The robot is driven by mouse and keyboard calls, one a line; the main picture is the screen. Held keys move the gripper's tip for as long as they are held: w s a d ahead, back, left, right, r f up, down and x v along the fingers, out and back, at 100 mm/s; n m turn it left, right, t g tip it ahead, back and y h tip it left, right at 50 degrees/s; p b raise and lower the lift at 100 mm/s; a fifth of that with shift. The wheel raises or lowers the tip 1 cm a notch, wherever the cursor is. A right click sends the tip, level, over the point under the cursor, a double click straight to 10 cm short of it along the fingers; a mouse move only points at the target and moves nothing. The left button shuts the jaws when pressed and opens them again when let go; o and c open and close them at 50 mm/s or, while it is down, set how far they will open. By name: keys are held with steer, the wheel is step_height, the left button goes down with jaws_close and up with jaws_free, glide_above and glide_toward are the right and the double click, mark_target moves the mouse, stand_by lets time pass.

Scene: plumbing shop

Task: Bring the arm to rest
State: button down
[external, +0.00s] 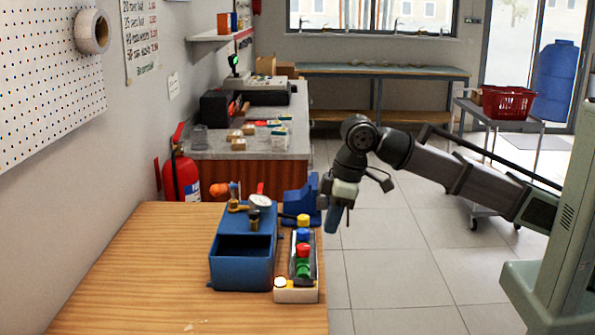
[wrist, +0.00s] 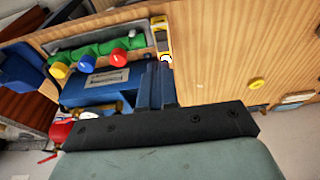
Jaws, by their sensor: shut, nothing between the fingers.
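My gripper (external: 334,220) hangs pointing down in the external view, at the right edge of the wooden workbench (external: 130,270) and to the right of the panel with coloured knobs. Its blue fingers (wrist: 158,75) are together in the wrist view, with nothing visible between them. My arm reaches in from the right, with its elbow raised. In the wrist view the fingers overlap the picture of the bench and hide part of it.
A blue box (external: 241,267) with brass fittings and a gauge stands on the bench. Beside it are the knob panel (external: 309,285), also in the wrist view (wrist: 88,48), and a blue vise (external: 298,200). A red extinguisher (external: 181,179) stands behind.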

steer(key=w+d+f+m+h, duration=0.1)
steer(key=w+d+f+m, duration=0.15)
steer(key=w+f, duration=0.95)
steer(key=w+d+f+m+h, duration=0.15)
steer(key=w+d+f, duration=0.25)
steer(key=w+f, duration=0.9)
steer(key=w+d+f+m+h, duration=0.2)
steer(key=w+d+f+m, duration=0.2)
steer(key=w+d+f, duration=1.55)
steer(key=d+f+m+g, duration=0.15)
steer(key=d+f, duration=0.25)
steer(key=d, duration=0.5)
steer(key=d+f+m+g, duration=0.1)
steer(key=d+f+m, duration=0.1)
steer(key=d+f, duration=0.5)
steer(key=d+f+m+g, duration=0.1)
steer(key=d+f, duration=0.1)
steer(key=d, duration=1)
steer(key=s+d+f+m+g+y, duration=0.1)
steer(key=s+d+f, duration=0.3)
steer(key=s+d, duration=0.4)
steer(key=s+d+f+m+g, duration=0.2)
steer(key=s+d+f+m, duration=0.2)
steer(key=s+d, duration=0.5)
steer(key=d+f, duration=0.1)
steer(key=d, duration=0.2)
steer(key=shift+s+d+f+y, duration=0.15)
steer(key=shift+s+d+y, duration=0.1)
steer(key=shift+y, duration=0.1)
